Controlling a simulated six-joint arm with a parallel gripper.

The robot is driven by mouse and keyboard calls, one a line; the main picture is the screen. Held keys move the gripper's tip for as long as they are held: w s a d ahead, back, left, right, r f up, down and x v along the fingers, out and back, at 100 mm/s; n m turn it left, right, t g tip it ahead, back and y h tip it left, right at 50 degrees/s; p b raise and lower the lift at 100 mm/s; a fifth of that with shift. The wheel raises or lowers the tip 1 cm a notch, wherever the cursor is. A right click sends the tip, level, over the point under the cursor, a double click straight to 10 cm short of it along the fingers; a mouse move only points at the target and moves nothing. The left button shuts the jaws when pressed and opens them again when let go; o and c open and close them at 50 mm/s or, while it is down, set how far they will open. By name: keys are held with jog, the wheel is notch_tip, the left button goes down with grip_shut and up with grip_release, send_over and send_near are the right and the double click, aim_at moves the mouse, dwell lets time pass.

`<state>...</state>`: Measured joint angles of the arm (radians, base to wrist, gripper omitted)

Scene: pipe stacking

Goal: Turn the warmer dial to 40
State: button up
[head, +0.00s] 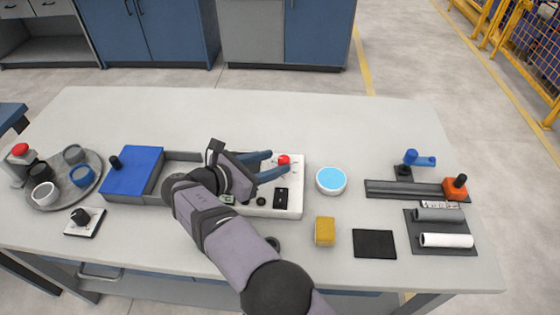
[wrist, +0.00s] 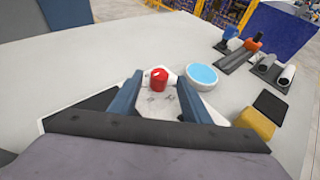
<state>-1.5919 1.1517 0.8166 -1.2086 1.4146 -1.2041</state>
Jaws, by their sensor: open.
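A black dial knob (head: 80,216) sits on a small white plate (head: 90,229) at the front left of the table; I take it for the warmer dial. Its markings are too small to read, and the wrist view does not show it. My gripper (head: 277,164) is open and empty over a white panel (head: 295,197), well to the right of this dial. In the wrist view, a red button (wrist: 159,79) shows between my two blue fingers. The arm hides part of the panel.
A round tray (head: 50,203) with several cups and a blue sliding-lid box (head: 132,172) lie left. Right of the panel are a blue-topped round dish (head: 331,181), a yellow block (head: 325,231), a black pad (head: 375,244) and pipes (head: 446,240). The back of the table is clear.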

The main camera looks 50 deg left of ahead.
jog(key=shift+v, duration=1.15)
